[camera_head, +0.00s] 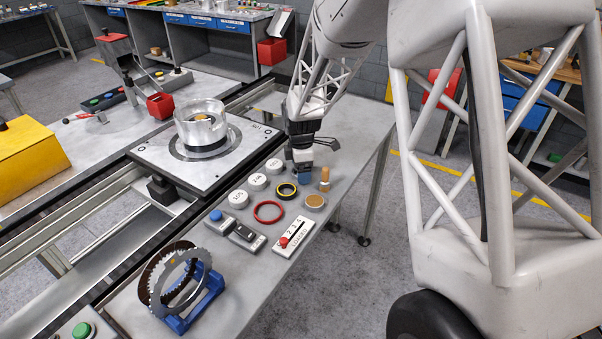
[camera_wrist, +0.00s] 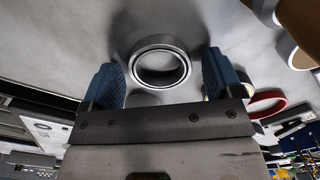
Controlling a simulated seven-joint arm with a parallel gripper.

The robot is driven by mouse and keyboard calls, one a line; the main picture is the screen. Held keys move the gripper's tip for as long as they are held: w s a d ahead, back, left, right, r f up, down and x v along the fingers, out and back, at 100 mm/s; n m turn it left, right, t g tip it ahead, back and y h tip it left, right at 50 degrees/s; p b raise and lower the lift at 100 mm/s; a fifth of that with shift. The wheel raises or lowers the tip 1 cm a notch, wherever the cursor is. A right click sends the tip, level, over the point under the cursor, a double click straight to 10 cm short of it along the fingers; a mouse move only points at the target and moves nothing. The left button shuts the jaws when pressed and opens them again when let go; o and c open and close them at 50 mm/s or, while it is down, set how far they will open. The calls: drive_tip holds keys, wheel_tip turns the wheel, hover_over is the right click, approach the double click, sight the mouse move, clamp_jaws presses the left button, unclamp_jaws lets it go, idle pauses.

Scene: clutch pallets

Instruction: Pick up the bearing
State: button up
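The bearing (camera_wrist: 160,41), a silver metal ring, lies flat on the grey table in the wrist view. It sits between and ahead of the two blue fingers of my gripper (camera_wrist: 162,70), with clear space on both sides. The fingers are apart and hold nothing. In the head view my gripper (camera_head: 303,173) points down close above the table's right part, and I cannot make out the bearing there; it appears hidden by the gripper.
A black-yellow ring (camera_head: 287,190), a red ring (camera_head: 268,211), a brown-topped cylinder (camera_head: 315,201) and a wooden peg (camera_head: 325,179) stand near the gripper. White numbered discs (camera_head: 258,181) lie to the left. A clear housing (camera_head: 202,124) stands on the pallet (camera_head: 160,150).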

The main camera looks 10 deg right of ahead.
drive_tip(key=c, duration=0.8)
drive_tip(key=shift+c, duration=0.2)
drive_tip(key=shift+r, duration=0.15)
drive_tip(key=shift+r, duration=0.85)
drive_tip(key=shift+s+r, duration=0.3)
drive_tip(key=shift+r, duration=0.55)
drive_tip(key=s, duration=0.5)
drive_tip(key=s+r, duration=0.1)
drive_tip(key=s, duration=0.9)
drive_tip(key=shift+s+r, duration=0.15)
drive_tip(key=shift+s, duration=0.05)
